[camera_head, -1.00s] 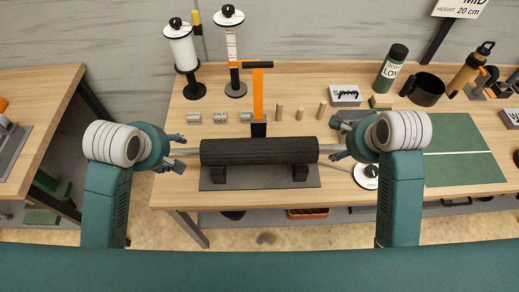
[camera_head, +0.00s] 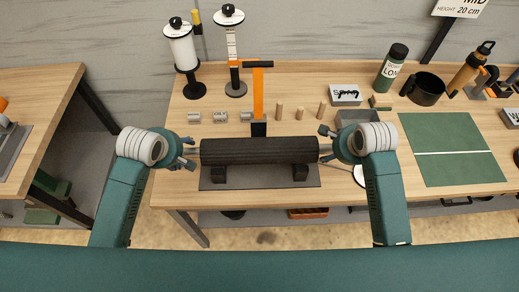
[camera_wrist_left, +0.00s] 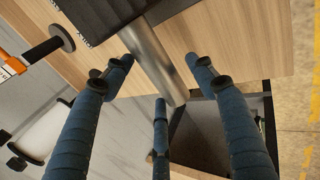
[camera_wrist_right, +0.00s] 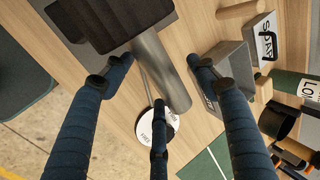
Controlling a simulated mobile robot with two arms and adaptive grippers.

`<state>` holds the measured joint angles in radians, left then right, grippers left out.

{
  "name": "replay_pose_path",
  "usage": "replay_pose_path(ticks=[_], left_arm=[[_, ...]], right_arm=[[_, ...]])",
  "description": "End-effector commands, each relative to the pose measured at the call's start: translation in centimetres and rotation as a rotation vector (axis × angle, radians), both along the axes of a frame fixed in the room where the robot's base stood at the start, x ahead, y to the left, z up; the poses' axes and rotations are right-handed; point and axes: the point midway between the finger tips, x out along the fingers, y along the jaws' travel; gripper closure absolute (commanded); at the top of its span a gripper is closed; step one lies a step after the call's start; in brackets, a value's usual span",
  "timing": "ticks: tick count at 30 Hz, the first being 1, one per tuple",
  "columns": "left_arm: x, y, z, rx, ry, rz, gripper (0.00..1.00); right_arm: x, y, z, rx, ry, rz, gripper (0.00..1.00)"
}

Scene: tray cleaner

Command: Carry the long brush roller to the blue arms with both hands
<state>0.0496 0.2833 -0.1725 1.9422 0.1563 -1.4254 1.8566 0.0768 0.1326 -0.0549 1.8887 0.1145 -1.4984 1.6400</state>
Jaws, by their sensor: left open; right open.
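The long brush roller (camera_head: 258,151) is a dark ribbed cylinder lying level on two black supports on a dark base plate (camera_head: 258,180). A bare metal shaft sticks out at each end. My left gripper (camera_head: 193,152) is open at the left shaft end; in the left wrist view its blue fingers stand around the metal shaft (camera_wrist_left: 153,62). My right gripper (camera_head: 325,146) is open at the right shaft end; in the right wrist view its fingers stand around the shaft (camera_wrist_right: 163,75). Contact with the shafts is not clear. No blue arms are identifiable.
An orange upright with a black top bar (camera_head: 258,95) stands just behind the roller. Small wooden pegs (camera_head: 300,114) and metal cylinders (camera_head: 220,117) stand behind it. A grey bin (camera_head: 357,120) is near my right gripper. A green mat (camera_head: 455,150) lies at right.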

Motion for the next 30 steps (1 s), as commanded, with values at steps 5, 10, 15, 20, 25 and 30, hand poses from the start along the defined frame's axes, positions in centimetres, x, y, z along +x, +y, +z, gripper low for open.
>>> replay_pose_path(ticks=[5, 10, 15, 20, 25, 30], left_arm=[[0.4, 0.02, -0.7, 0.0, 0.0, 0.0, 0.43], [0.44, 0.01, -0.74, 0.0, -0.001, 0.0, 0.43], [0.42, 0.01, -0.73, 0.0, 0.0, 0.0, 0.59], [0.42, 0.01, -0.73, 0.0, 0.0, 0.0, 0.91], [0.4, 0.0, -0.74, 0.0, 0.0, 0.0, 1.0], [0.59, 0.01, -0.42, -0.001, -0.007, -0.001, 1.0]], right_arm=[[0.36, -0.02, -0.75, 0.0, 0.0, 0.0, 0.41], [0.39, -0.02, -0.78, 0.0, -0.001, 0.0, 0.41], [0.38, -0.02, -0.76, 0.0, -0.001, 0.0, 0.57], [0.38, -0.02, -0.75, 0.0, -0.001, 0.0, 0.89], [0.38, -0.02, -0.74, -0.001, -0.001, 0.0, 1.0], [0.57, -0.02, -0.43, -0.001, -0.008, 0.0, 1.0]])
